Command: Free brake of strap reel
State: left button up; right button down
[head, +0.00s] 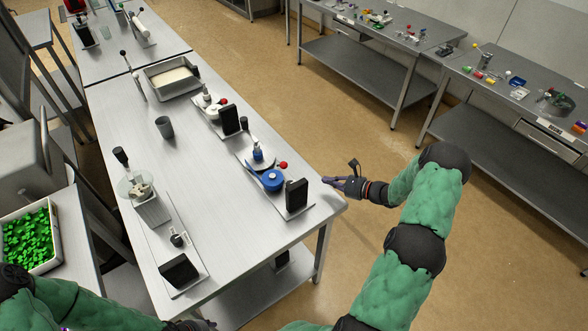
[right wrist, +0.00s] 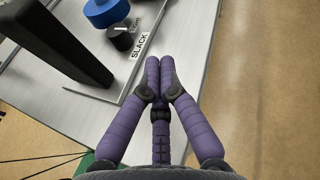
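A blue reel (head: 272,180) with a blue strap sits on a metal base plate at the right edge of the near table. A red ball (head: 283,165) stands beside it, and a black upright panel (head: 297,194) stands on the same plate. In the right wrist view the blue reel (right wrist: 105,10) is cut off at the top. A black knob (right wrist: 120,38) is beside a label reading "SLACK" (right wrist: 139,46). My right gripper (head: 327,181) is just off the table's right edge, apart from the reel. Its purple fingertips (right wrist: 160,63) are together and empty. My left gripper (head: 192,325) barely shows at the bottom edge.
A second fixture with a black panel (head: 229,120) stands behind the reel. A grey cup (head: 164,127), a metal tray (head: 172,78) and a clear-disc fixture (head: 140,190) are on the table. A bin of green pieces (head: 30,238) is at left. Open floor lies right.

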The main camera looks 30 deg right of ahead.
aim_at(281, 165)
jog(key=shift+w+a+f, duration=0.1)
jog(key=shift+w+a, duration=0.1)
jog(key=shift+w, duration=0.1)
jog(key=x, duration=0.9)
jog(key=shift+w+a, duration=0.15)
jog(key=shift+w, duration=0.15)
jog(key=shift+w+a+r, duration=0.45)
jog(key=shift+w+a, duration=0.1)
jog(key=shift+w, duration=0.15)
jog(key=shift+w+a+r, duration=0.4)
jog(key=shift+w+a, duration=0.2)
jog(key=shift+w, duration=0.05)
jog(key=shift+r+p, duration=0.1)
jog(key=shift+p, duration=0.2)
jog(key=shift+w+r+p, duration=0.1)
jog(key=shift+r+p, duration=0.1)
jog(key=shift+p, duration=0.15)
jog(key=shift+w+r+g+p, duration=0.2)
jog(key=shift+r+g+p, duration=0.15)
jog(key=shift+g+p, duration=0.25)
